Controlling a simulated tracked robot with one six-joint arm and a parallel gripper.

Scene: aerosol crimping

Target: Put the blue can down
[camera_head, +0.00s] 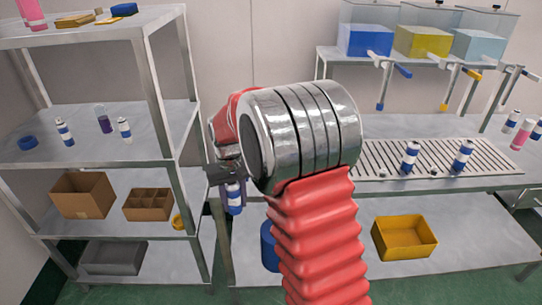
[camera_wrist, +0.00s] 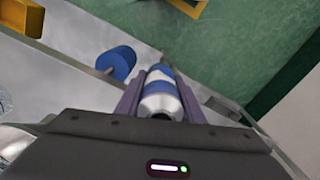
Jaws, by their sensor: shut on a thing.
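My gripper (camera_wrist: 160,98) is shut on the blue can (camera_wrist: 162,92), a small can with blue and white bands and a silvery top. In the head view the blue can (camera_head: 234,198) hangs upright below the dark jaws, in the gap between the left shelf and the bench. My gripper (camera_head: 228,180) is partly hidden there by my red and silver arm. In the wrist view the jaws sit on both sides of the can, with the floor and a lower shelf beyond it.
A steel shelf (camera_head: 80,152) at left holds cans and cardboard boxes. A bench (camera_head: 450,183) at right has a slatted grate with two blue-white cans (camera_head: 410,157). A blue cylinder (camera_head: 269,245) and a yellow bin (camera_head: 404,238) stand on the lower shelf.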

